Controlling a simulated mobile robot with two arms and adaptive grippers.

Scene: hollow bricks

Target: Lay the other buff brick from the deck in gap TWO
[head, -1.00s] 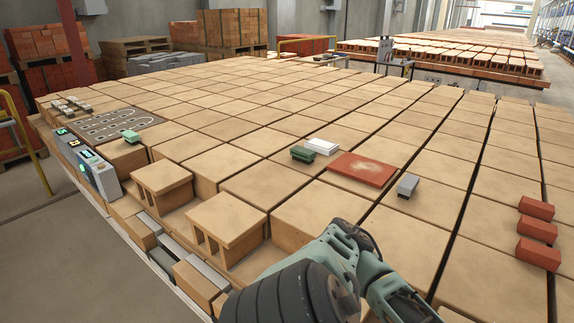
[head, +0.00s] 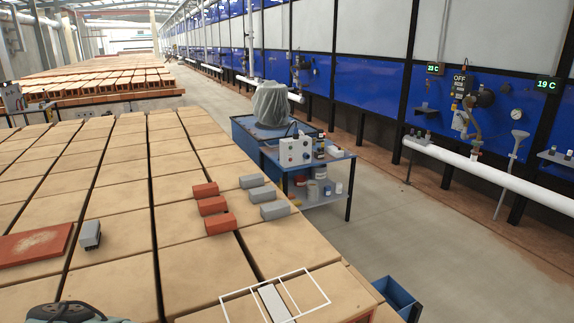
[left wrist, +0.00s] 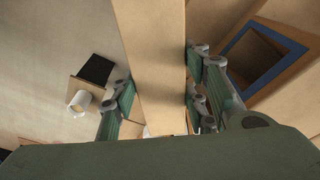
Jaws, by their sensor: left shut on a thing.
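In the left wrist view my left gripper (left wrist: 163,88) is shut on a long buff brick (left wrist: 155,45), with finger pads on both its sides. The brick runs up out of the top of that view, so its far end is hidden. In the head view only a teal piece of my arm shows at the bottom left edge. A white outlined frame (head: 307,271) with dividing lines lies at the deck's near right edge, with a pale grey strip (head: 272,302) inside it. I cannot read any gap label. My right gripper is not in view.
The deck of buff blocks (head: 110,240) carries several red bricks (head: 212,206), several grey bricks (head: 262,194), a red slab (head: 35,244) and a grey block (head: 90,234). A blue bin (head: 398,297) and a blue cart (head: 320,175) stand right of the deck.

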